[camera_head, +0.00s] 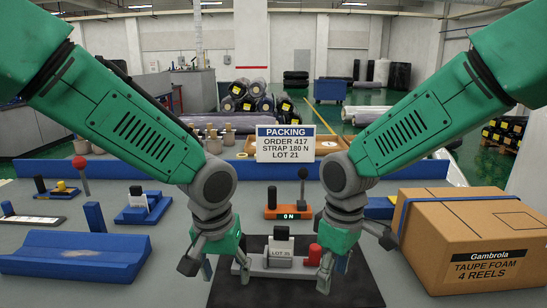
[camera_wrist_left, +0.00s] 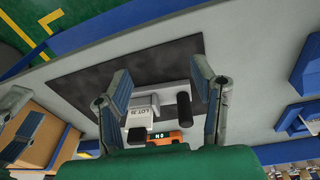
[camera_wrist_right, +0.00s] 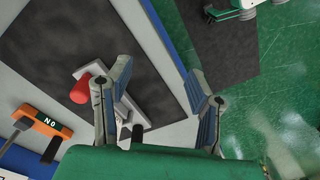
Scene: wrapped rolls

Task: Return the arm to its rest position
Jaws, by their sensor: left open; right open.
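My left gripper (camera_head: 216,264) hangs at the left edge of the black mat (camera_head: 350,285), fingers apart and empty. In the left wrist view its spread fingers (camera_wrist_left: 160,90) frame part of the grey device. My right gripper (camera_head: 350,262) hangs over the right part of the mat, also open and empty; its fingers (camera_wrist_right: 160,85) stand apart in the right wrist view. The grey device (camera_head: 280,260) with a "LOT" block, black handle and red knob (camera_head: 315,254) sits on the mat between the grippers. The red knob also shows in the right wrist view (camera_wrist_right: 80,88).
A cardboard box (camera_head: 425,240) with a blue strap stands at right. An orange switch box (camera_head: 285,212) reading "ON" with a black lever is behind the mat. A packing sign (camera_head: 286,143) stands at the back. A blue cradle (camera_head: 70,258) and small blue fixtures lie at left.

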